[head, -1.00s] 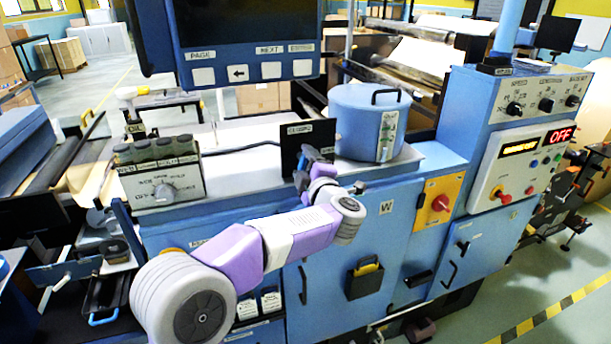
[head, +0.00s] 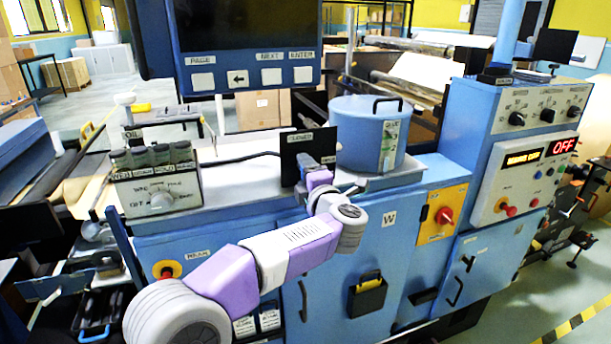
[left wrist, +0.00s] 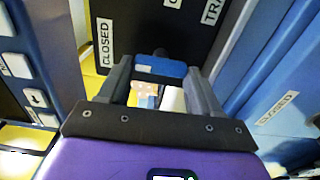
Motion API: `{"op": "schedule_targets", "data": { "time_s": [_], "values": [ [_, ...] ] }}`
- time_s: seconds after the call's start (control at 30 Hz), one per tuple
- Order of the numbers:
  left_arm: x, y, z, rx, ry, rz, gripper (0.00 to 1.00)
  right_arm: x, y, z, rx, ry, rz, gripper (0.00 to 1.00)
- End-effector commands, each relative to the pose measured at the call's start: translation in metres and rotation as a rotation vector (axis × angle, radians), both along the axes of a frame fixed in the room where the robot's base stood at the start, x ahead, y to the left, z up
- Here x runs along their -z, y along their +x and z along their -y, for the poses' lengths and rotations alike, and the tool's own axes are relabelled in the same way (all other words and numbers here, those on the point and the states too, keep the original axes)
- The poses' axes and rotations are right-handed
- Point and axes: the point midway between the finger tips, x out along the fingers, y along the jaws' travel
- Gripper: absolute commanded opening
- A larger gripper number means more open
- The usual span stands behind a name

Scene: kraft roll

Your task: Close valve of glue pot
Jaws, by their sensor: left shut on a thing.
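The glue pot (head: 369,138) is a light blue cylinder with a lid and black handle, standing on the machine's top. A black plate (head: 296,160) stands just left of it; the left wrist view shows this plate (left wrist: 150,28) with a CLOSED label and other cut-off labels. My left gripper (head: 312,166) is at the plate, beside the pot. In the left wrist view my left gripper (left wrist: 160,75) has its two fingers around a blue valve handle (left wrist: 160,67) and is shut on it. The head view hides the handle behind my gripper. My right gripper is not in view.
A display with PAGE and NEXT buttons (head: 246,77) hangs above the gripper. A grey control box (head: 155,185) stands left on the worktop. A red knob (head: 444,215) and a control panel (head: 520,180) reading OFF are at right. Open worktop lies left of the plate.

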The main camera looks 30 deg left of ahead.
Motion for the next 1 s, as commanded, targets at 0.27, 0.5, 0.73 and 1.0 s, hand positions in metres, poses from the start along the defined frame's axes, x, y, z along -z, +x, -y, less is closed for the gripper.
{"op": "schedule_targets", "data": {
  "time_s": [0.27, 0.5, 0.73, 1.0],
  "values": [
    [0.000, 0.000, 0.000, 0.000, -0.003, 0.001, 0.82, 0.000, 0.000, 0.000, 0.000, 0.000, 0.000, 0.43],
    [0.000, 0.000, 0.000, 0.000, -0.002, 0.001, 0.89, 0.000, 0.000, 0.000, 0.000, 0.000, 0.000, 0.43],
    [-0.001, -0.009, 0.012, 0.004, -0.002, 0.001, 0.89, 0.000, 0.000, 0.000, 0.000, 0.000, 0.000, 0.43],
    [0.000, -0.038, 0.046, 0.004, -0.003, 0.002, 0.89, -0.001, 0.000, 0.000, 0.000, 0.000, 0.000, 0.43]
  ]
}}
